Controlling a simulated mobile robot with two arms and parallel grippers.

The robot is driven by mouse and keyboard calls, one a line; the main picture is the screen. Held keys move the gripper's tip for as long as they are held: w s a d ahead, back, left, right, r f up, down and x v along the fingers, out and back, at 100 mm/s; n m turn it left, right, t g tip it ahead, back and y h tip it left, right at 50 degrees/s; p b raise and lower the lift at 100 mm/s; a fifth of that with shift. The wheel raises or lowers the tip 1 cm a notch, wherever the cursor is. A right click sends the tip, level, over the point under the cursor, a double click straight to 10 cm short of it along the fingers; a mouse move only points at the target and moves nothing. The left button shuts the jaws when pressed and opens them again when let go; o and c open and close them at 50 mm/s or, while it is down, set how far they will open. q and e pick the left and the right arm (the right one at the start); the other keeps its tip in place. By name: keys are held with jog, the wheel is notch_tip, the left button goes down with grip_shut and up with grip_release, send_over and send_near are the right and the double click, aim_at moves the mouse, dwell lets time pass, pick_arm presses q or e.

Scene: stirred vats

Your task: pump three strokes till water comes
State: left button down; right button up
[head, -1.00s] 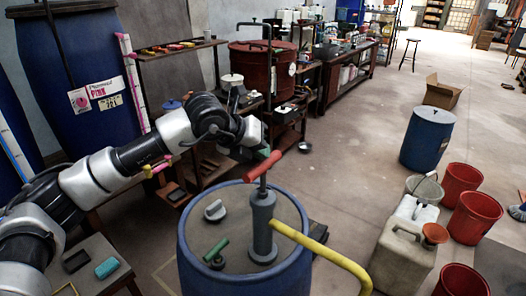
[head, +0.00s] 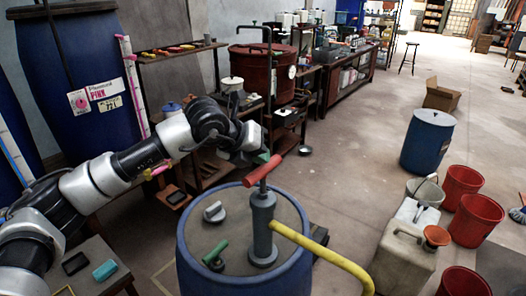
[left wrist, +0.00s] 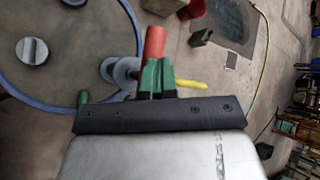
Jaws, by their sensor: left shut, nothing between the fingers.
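The grey hand pump (head: 263,232) stands upright on the lid of the blue drum (head: 295,278). Its red T-handle (head: 263,170) sits a little above the pump body on a short length of rod. A yellow hose (head: 322,250) runs from the pump down to the right. My left gripper (head: 261,157) is at the far end of the handle, shut and empty. In the left wrist view its green fingertips (left wrist: 157,64) are together right by the red handle (left wrist: 154,42); I cannot tell whether they touch it. No water shows. My right gripper is not in view.
A green-handled cap (head: 215,254) and a grey cap (head: 214,212) lie on the drum lid. A beige jerrycan (head: 403,250) with an orange funnel (head: 436,237) and several red buckets (head: 463,185) stand right. The floor beyond the drum is mostly clear.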

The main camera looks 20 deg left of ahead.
aim_at(261, 166)
pick_arm(q)
jog(key=shift+s+f+b, duration=0.1)
jog(key=shift+f+b, duration=1.6)
jog(key=shift+f, duration=0.35)
dwell(0.9)
jog(key=shift+r, duration=0.15)
jog(key=shift+w+r+p, duration=0.2)
jog(key=shift+r+p, duration=1.8)
jog(key=shift+r, duration=2)
notch_tip(261, 166, up, 6)
jog(key=p, duration=0.3)
dwell(0.3)
